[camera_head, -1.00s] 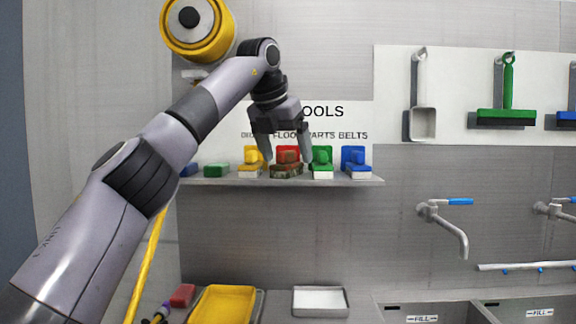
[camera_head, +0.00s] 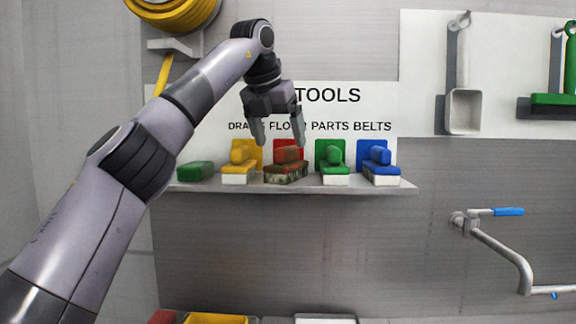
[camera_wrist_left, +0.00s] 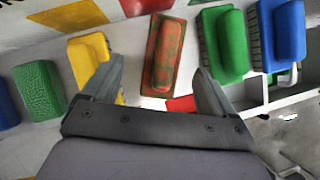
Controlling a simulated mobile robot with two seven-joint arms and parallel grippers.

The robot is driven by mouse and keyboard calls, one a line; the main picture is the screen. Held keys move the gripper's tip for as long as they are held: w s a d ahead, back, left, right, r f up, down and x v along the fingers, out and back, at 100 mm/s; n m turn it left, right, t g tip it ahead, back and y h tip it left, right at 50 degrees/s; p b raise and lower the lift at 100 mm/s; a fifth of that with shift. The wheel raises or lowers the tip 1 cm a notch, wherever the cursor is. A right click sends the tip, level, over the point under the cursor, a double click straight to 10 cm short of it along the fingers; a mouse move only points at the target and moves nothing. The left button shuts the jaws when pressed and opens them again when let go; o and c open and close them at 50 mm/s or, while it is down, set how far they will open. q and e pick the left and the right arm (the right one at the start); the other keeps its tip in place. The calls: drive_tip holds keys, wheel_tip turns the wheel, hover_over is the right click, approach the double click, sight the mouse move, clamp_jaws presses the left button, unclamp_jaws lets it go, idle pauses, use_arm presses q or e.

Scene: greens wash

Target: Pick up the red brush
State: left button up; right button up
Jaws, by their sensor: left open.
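The red brush (camera_head: 286,171) stands on a wall shelf between a yellow brush (camera_head: 238,172) and a green brush (camera_head: 335,173). It looks worn, with dark, dirty bristles. My left gripper (camera_head: 280,141) is open and empty, its fingers pointing down just above and in front of the red brush. In the left wrist view the red brush (camera_wrist_left: 163,55) lies beyond the open fingertips, roughly midway between them, apart from both. My right gripper is not in view.
A blue brush (camera_head: 379,173) stands at the shelf's right end and a green pad (camera_head: 196,171) at its left. The shelf (camera_head: 300,187) is narrow, with neighbours close on both sides. A tap (camera_head: 500,245) is at lower right.

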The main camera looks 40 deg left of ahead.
sight(289, 160)
use_arm(q)
drive_tip(key=shift+w+a, duration=0.25)
drive_tip(key=shift+w, duration=0.05)
drive_tip(key=x, duration=0.4)
drive_tip(key=d+x, duration=0.1)
drive_tip(key=x, duration=0.2)
drive_tip(key=shift+f, duration=0.15)
drive_tip(key=shift+s, duration=0.1)
drive_tip(key=c, duration=1.2)
drive_tip(key=shift+s, duration=0.1)
